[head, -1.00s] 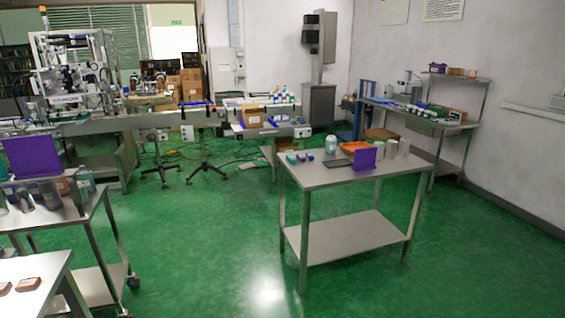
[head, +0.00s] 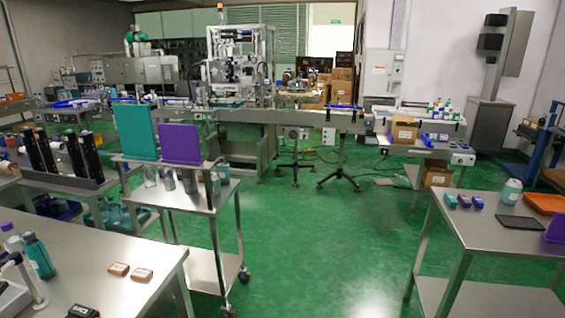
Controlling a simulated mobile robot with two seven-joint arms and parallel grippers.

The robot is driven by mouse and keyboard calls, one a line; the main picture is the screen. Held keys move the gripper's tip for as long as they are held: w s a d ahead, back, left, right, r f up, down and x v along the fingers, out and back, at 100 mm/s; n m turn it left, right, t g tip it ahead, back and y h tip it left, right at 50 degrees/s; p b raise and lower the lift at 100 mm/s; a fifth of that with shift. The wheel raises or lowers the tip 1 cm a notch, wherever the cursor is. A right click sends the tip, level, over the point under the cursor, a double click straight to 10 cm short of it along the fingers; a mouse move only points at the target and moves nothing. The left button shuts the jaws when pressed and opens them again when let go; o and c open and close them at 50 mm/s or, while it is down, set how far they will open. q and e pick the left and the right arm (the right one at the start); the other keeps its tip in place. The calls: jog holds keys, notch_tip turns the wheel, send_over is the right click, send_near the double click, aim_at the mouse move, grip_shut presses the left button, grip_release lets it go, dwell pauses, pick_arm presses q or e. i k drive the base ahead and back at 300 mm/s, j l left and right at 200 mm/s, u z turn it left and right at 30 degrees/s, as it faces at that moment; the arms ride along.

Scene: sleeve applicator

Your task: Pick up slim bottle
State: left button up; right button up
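Which bottle is the slim bottle I cannot tell for sure. A teal bottle with a dark cap (head: 40,260) stands upright on the steel table at the lower left, beside a pale bottle with a purple cap (head: 12,238). A pale bottle with a white cap (head: 511,192) stands on the right table. Neither of my grippers is in view.
The left table (head: 120,294) holds two small orange-brown boxes. The wheeled cart (head: 190,195) stands behind it. The right table (head: 480,232) carries small boxes, a dark tablet and an orange tray. Open green floor (head: 320,240) lies between them. A conveyor machine (head: 235,75) stands at the back.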

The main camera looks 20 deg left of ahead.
aim_at(36, 250)
jog(key=i+u, duration=0.35)
jog(key=i, duration=0.2)
jog(key=i+l+u, duration=0.2)
jog(key=i+u, duration=0.2)
jog(key=i+l+u, duration=0.1)
jog(key=i+u, duration=0.2)
jog(key=u, duration=0.2)
jog(key=i+l+u, duration=0.2)
jog(key=u, duration=0.25)
jog(key=i+l+u, duration=0.25)
jog(key=u, duration=0.25)
jog(key=i+l+u, duration=0.15)
jog(key=l+u, duration=0.3)
